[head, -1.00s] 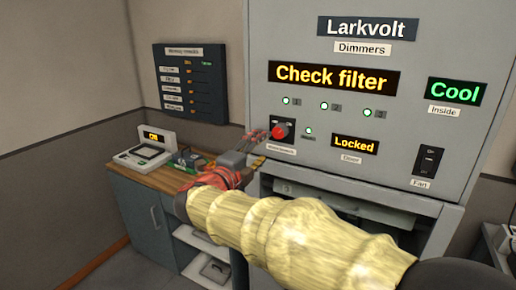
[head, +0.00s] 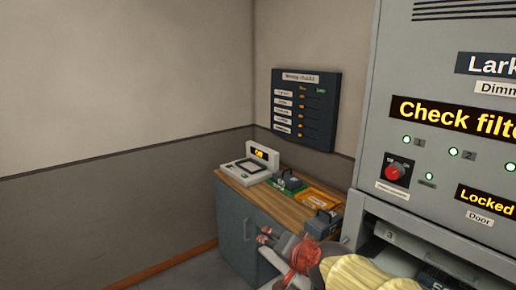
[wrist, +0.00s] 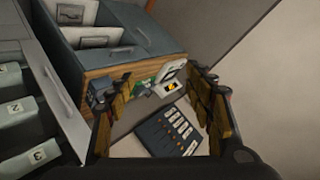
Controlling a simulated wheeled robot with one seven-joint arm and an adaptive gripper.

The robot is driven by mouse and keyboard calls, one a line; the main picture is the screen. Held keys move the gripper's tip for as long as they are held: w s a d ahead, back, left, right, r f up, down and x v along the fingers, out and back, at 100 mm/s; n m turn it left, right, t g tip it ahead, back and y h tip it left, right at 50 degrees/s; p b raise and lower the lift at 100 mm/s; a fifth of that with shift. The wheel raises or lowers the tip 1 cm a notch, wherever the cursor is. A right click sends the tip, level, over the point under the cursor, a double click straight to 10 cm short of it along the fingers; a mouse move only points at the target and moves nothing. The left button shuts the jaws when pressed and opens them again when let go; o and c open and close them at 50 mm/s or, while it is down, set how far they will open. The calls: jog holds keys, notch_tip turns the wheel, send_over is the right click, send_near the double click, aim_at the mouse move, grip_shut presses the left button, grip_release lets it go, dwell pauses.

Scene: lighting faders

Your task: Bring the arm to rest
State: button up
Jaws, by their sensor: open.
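My gripper (head: 264,237) is low in the head view, in front of the wooden-topped side cabinet. It is open, and nothing shows between its fingers. In the wrist view my gripper (wrist: 155,78) has its two fingers spread wide, apart from everything. My arm, with a pale yellow cover, runs to the lower right and is cut off by the picture edge. The grey dimmer cabinet (head: 448,50) stands to the right, with a red rotary knob (head: 396,172) on its front, apart from my gripper.
The side cabinet (head: 236,225) carries a white device (head: 247,172), a green tray (head: 281,187), an orange tray (head: 318,197) and a dark grey module (head: 322,222). A dark status board (head: 304,108) hangs on the wall. Numbered modules (wrist: 25,115) show at left in the wrist view. Floor at left is clear.

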jog(key=s+d+f+n+g, duration=0.2)
jog(key=s+f+n+g, duration=0.1)
jog(key=s, duration=0.5)
jog(key=s+d+f+n+g, duration=0.2)
jog(key=s+d+f, duration=0.1)
jog(key=s, duration=0.5)
jog(key=s+d+r+h+p, duration=0.1)
jog(key=s+d+h, duration=0.2)
jog(key=s+d, duration=0.6)
jog(key=shift+s+d+r+n+h, duration=0.15)
jog(key=shift+s+r+n+h, duration=0.15)
jog(key=shift+s, duration=0.7)
